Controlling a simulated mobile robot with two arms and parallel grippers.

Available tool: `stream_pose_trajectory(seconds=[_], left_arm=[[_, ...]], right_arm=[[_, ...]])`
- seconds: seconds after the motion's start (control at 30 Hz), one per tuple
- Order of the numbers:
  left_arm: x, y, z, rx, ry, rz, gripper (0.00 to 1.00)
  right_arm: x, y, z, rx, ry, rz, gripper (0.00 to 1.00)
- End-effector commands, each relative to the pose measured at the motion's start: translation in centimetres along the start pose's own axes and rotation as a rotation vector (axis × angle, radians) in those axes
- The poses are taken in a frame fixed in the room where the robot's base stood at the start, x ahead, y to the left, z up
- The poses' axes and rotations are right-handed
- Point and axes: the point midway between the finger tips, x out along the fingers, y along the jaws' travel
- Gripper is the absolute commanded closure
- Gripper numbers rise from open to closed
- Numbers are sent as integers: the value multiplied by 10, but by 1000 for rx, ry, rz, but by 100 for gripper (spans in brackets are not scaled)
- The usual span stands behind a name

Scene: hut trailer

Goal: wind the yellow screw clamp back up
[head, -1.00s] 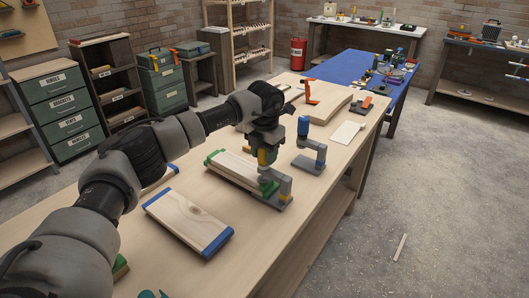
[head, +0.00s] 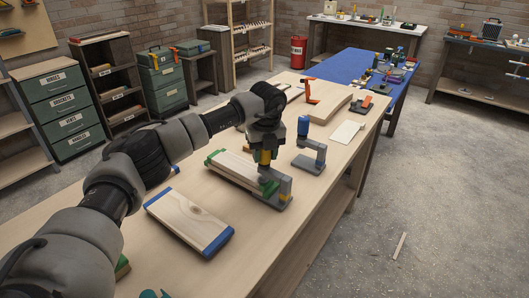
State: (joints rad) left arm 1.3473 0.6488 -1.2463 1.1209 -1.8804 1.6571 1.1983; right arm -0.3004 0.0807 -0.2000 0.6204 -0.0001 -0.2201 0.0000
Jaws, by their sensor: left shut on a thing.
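The yellow screw clamp (head: 285,186) stands at the right end of a wooden board with green ends (head: 236,168) on the workbench. Its grey frame and a yellow patch show; its top is largely hidden by my gripper. My left gripper (head: 265,158) points down over the clamp and is shut on its yellow screw handle. A green end of the board lies under the clamp; I cannot tell whether the screw touches it. My right gripper is not in view.
A blue-handled clamp (head: 310,148) stands just right of my gripper. A board with blue ends (head: 190,220) lies in front on the workbench (head: 262,240). An orange clamp (head: 311,92) stands behind by a thick board. Bare bench lies to the front right.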

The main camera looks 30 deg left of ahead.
Motion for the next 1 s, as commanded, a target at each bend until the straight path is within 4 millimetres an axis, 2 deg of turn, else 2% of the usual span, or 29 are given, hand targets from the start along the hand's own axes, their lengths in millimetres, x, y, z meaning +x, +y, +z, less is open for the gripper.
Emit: stream_pose_trajectory(seconds=[0.2, 0.5, 1.0], left_arm=[[-1, 0, 0, -176, 0, 5, 85], [-1, 0, 0, -338, 0, 10, 85], [0, 0, 0, -400, -1, 13, 85]], right_arm=[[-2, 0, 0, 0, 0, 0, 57], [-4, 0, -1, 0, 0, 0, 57], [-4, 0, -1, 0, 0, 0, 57]])
